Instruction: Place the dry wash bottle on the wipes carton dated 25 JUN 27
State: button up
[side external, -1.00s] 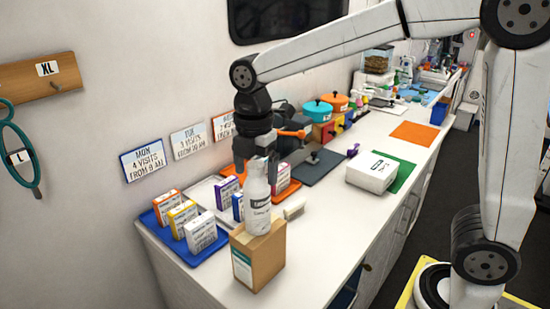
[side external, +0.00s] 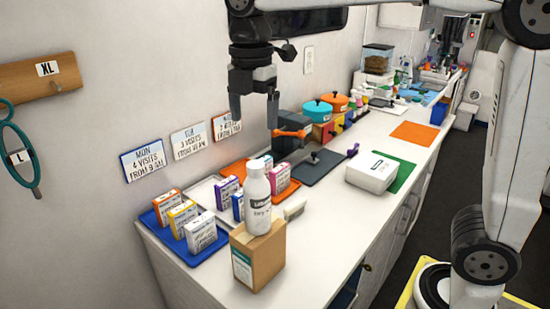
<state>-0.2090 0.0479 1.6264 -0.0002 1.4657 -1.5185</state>
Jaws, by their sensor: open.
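The white dry wash bottle (side external: 258,205) stands upright on top of a brown cardboard box (side external: 265,262) with a teal-and-white label on its side. My gripper (side external: 254,115) is open and empty, pointing down, well above the bottle and apart from it. Small cartons stand in trays behind the box: orange (side external: 168,207), yellow (side external: 183,219) and white-fronted (side external: 200,232) ones in the blue tray, purple (side external: 227,193) and blue (side external: 238,207) ones in the pale tray, and a pink one (side external: 279,179) in the orange tray. Their dates are too small to read.
The blue tray (side external: 178,250) is at the counter's near left. A dark scale-like slab (side external: 318,168), a white box (side external: 371,172) on a green mat (side external: 405,172) and an orange mat (side external: 415,133) lie farther along. Lidded pots (side external: 318,110) stand by the wall. The counter front is clear.

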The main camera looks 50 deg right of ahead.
jog(key=shift+r, duration=0.6)
